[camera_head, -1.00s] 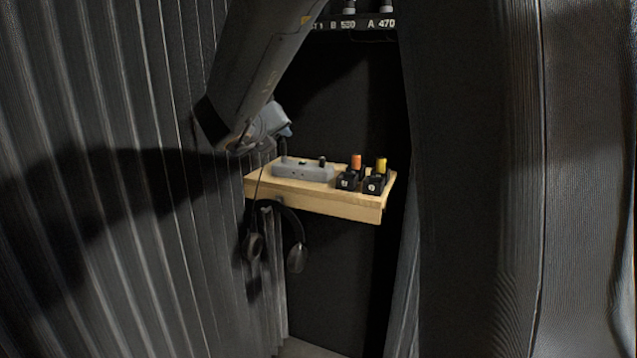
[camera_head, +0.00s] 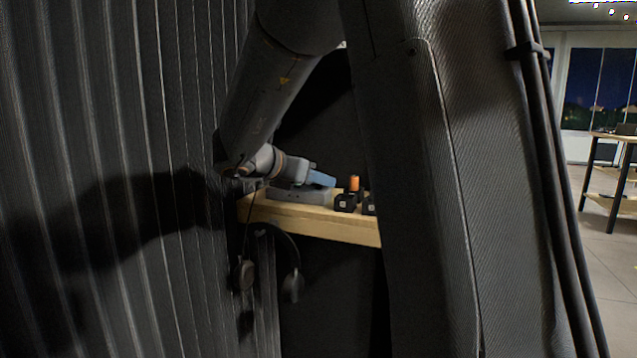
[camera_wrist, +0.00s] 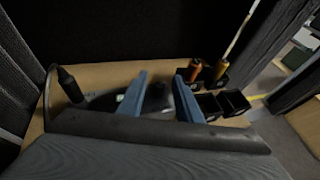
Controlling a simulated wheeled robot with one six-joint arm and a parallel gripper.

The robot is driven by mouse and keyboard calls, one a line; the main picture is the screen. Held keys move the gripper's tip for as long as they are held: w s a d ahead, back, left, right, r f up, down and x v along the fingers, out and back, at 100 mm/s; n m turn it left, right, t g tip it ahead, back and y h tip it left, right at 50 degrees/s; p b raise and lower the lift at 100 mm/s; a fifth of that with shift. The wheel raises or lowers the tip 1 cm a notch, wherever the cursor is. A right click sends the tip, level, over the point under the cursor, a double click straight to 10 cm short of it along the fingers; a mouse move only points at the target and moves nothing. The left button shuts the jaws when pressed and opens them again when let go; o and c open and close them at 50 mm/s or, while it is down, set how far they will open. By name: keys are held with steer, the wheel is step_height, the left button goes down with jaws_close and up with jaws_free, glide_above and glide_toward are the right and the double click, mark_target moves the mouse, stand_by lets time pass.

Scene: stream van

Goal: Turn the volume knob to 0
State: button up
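A grey box (camera_head: 290,196) sits on the wooden shelf, partly covered by my arm and gripper in the head view. In the wrist view, the dark box (camera_wrist: 100,102) shows a small green light. A short black knob (camera_wrist: 157,96) appears between my two blue fingers. My gripper (camera_wrist: 159,77) is open, with a finger on each side of the knob in the picture. I cannot tell whether either finger touches it. In the head view, my gripper (camera_head: 322,179) is low over the right part of the box, and the knob is hidden there.
The wooden shelf (camera_head: 340,229) carries black holders (camera_head: 345,203) with an orange-capped item (camera_head: 354,184) to the right. Headphones (camera_head: 292,286) hang below. A ribbed dark wall (camera_head: 120,90) stands left, and a padded dark panel (camera_head: 430,200) covers the shelf's right end.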

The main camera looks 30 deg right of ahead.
steer(key=shift+d+f, duration=0.1)
steer(key=shift+d, duration=0.15)
jaws_close()
steer(key=shift+n+t, duration=0.3)
steer(key=shift+t, duration=0.1)
